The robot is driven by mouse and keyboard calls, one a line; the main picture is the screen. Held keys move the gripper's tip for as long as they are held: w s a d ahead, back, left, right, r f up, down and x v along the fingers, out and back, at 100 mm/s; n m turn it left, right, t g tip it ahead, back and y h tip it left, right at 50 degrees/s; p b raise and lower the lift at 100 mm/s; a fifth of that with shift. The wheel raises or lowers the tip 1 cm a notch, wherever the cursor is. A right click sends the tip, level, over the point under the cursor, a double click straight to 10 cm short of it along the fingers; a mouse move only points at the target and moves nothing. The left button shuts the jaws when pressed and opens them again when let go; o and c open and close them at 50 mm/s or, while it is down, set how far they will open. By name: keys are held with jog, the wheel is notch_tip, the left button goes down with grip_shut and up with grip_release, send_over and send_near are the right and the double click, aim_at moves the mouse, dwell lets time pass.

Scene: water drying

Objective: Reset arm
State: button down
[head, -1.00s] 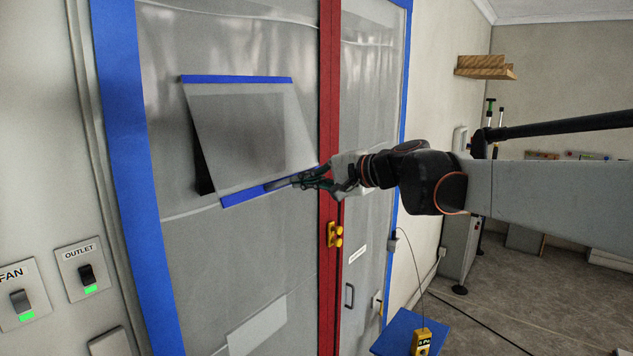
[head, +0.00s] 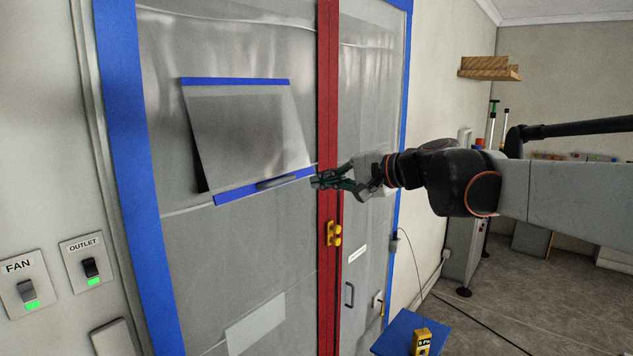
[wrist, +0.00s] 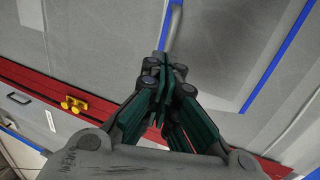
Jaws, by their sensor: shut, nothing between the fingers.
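My gripper (head: 314,182) is shut and empty in the head view, with its fingertips in front of the red vertical strip, close to the lower right corner of a flap. The flap (head: 245,125) is a grey translucent sheet with blue edging, tilted out from the plastic sheeting at its lower edge. A grey handle (head: 278,183) sits on its lower blue edge, just left of my fingertips. In the wrist view the green-padded fingers (wrist: 163,72) are pressed together, and the handle (wrist: 174,28) appears beyond them. A small gap seems to separate fingers and handle.
A red strip (head: 328,120) with a yellow latch (head: 334,233) runs down the sheeting. Switches labelled FAN (head: 27,290) and OUTLET (head: 90,268) are on the left wall. A blue stand (head: 395,335) holds a yellow meter (head: 422,341). Open floor lies at the right.

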jog(key=s+d, duration=0.4)
jog(key=d, duration=0.1)
jog(key=s+d+f+n+h+b, duration=0.2)
jog(key=s+f+b, duration=0.7)
jog(key=f, duration=0.9)
jog(key=s+d+f+n+g+h+b, duration=0.1)
jog(key=s+d+f+n+h+b, duration=0.2)
jog(key=f, duration=1.5)
jog(key=s+d+f+n+h+b, duration=0.2)
jog(key=s+d+f+h+b, duration=0.4)
jog(key=s+f+b, duration=1)
notch_tip(320, 180, down, 3)
jog(key=d+b, duration=0.1)
jog(key=d, duration=0.2)
jog(key=shift+g+h, duration=0.4)
jog(key=shift+a+r, duration=0.1)
